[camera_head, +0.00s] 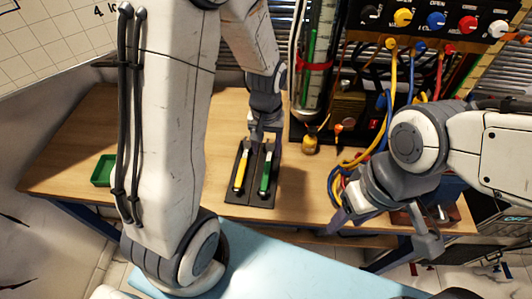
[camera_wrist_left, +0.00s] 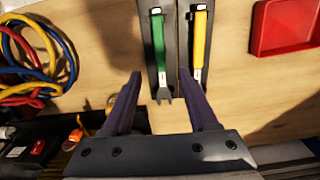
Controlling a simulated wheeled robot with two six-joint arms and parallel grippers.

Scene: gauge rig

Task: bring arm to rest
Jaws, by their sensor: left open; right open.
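My left gripper (camera_head: 264,138) hangs over the far end of a dark tool holder (camera_head: 250,196) on the wooden table. A yellow-handled tool (camera_head: 241,172) and a green-handled tool (camera_head: 265,178) lie side by side in the holder. They also show in the wrist view, green (camera_wrist_left: 158,40) and yellow (camera_wrist_left: 199,40), just beyond the fingertips. My right gripper (camera_head: 386,228) is open and empty near the table's front right, its fingers wide apart.
A green tray (camera_head: 103,170) sits on the table's left side. A red tray (camera_wrist_left: 287,27) shows in the wrist view. A rig with a clear cylinder (camera_head: 316,60), coloured knobs (camera_head: 436,20) and looped cables (camera_head: 392,75) stands at the back right. Bare table (camera_head: 75,140) lies at the left.

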